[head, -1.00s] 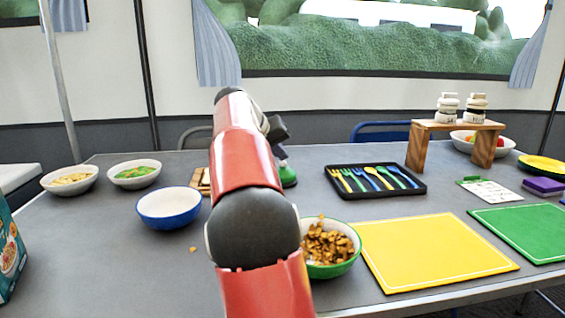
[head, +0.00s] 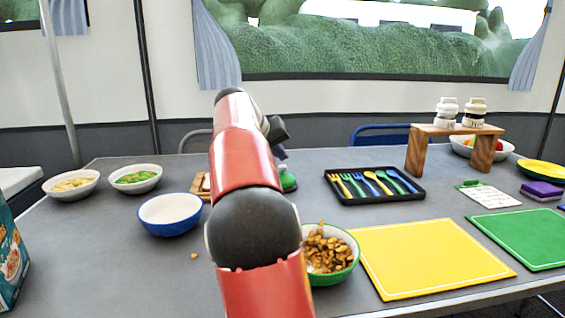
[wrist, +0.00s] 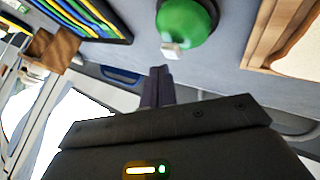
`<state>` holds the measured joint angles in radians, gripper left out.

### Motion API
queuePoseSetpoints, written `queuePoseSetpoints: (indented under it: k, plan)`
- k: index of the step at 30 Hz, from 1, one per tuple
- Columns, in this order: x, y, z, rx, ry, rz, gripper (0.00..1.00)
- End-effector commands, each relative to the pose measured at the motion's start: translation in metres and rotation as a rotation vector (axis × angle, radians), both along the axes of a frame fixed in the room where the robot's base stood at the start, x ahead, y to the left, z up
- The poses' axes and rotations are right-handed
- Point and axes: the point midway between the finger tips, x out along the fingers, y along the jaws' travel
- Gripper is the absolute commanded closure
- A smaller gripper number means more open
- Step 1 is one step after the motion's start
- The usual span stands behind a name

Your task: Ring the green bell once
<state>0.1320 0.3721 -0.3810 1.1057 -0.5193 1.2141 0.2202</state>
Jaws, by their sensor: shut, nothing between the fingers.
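The green bell (head: 288,182) stands on the grey table just right of my red arm in the head view, which partly hides it. In the wrist view the bell (wrist: 184,24) is a green dome at the top edge, with a small pale tab on its near side. My gripper (wrist: 160,72) has its dark fingers together with nothing between them. The fingertips are close to the bell in that picture, with a visible gap below the pale tab. In the head view my arm mostly hides the gripper.
A wooden board (head: 198,190) lies left of the bell. A black cutlery tray (head: 400,197) lies to its right. A blue bowl (head: 150,222), a green bowl of brown pieces (head: 345,275) and a yellow mat (head: 430,260) are nearer. A wooden stand (head: 416,150) is at back right.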

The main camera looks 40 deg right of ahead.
Motion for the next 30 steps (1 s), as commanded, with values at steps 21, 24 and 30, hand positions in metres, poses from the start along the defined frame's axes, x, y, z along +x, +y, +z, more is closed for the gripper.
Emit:
queuePoseSetpoints:
  k: [21,24,30]
  plan:
    - [0.000,0.000,0.036,-0.001,-0.001,0.001,1.00]
    - [0.000,0.000,0.046,-0.001,-0.001,0.001,1.00]
    - [0.000,0.000,0.052,0.000,0.000,0.000,1.00]
